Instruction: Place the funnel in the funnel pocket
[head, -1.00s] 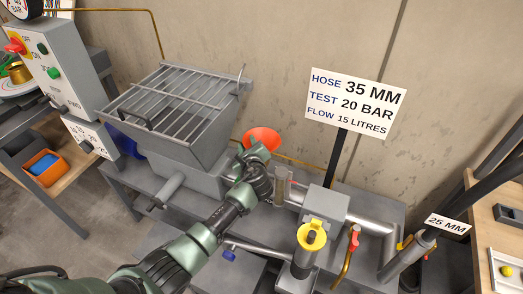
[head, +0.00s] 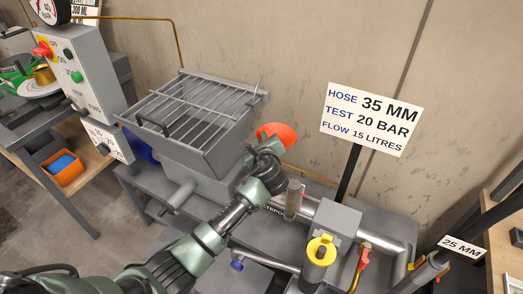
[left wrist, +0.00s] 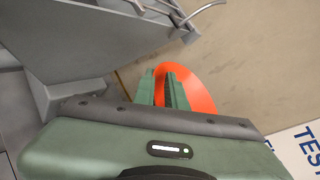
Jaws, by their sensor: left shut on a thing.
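The orange funnel (head: 277,134) is at the tip of my left gripper (head: 264,150), just right of the grated hopper and in front of the wall. The left gripper is shut on it. In the left wrist view the funnel (left wrist: 197,88) shows as an orange curve beside the two green fingers (left wrist: 166,85). The fingers and wrist hide its near part and spout. I cannot pick out the funnel pocket in either view. My right gripper is not in view.
The hopper (head: 200,155) with its grate stands close left of the gripper. Right of it are a pipe assembly with a grey block (head: 336,218), a yellow-ringed fitting (head: 320,250) and a sign (head: 371,118) on a black post. The wall (head: 300,50) is behind.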

